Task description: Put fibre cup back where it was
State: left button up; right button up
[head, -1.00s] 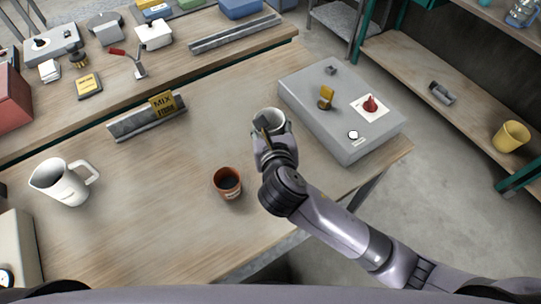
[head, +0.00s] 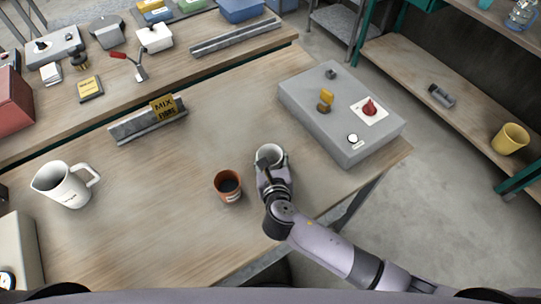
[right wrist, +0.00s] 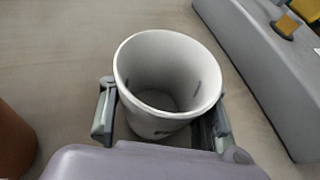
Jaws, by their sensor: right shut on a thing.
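The fibre cup, a white cup (head: 269,154), is upright between the fingers of my right gripper (head: 270,170) near the middle of the table. In the right wrist view the white cup (right wrist: 167,75) looks empty, with a finger of my right gripper (right wrist: 160,118) on each side, shut on it. I cannot tell whether its base touches the table. An orange-brown cup (head: 228,186) with dark contents stands just left of it. My left gripper is not in view.
A grey control box (head: 340,110) with a red knob is to the right. A white jug (head: 66,184) stands at the left. A yellow cup (head: 510,139) is on the right shelf.

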jog(key=shift+f, duration=0.1)
jog(key=o, duration=1.5)
jog(key=shift+c, duration=0.2)
jog(key=shift+f, duration=0.1)
jog(key=v, duration=0.1)
jog(key=b+v, duration=0.1)
jog(key=v, duration=0.1)
jog(key=b+v, duration=0.1)
jog(key=shift+s+a, duration=0.25)
jog(key=shift+s, duration=0.15)
jog(key=b+v, duration=0.1)
jog(key=v, duration=1.1)
jog(key=shift+s+r, duration=0.25)
jog(key=shift+s, duration=0.05)
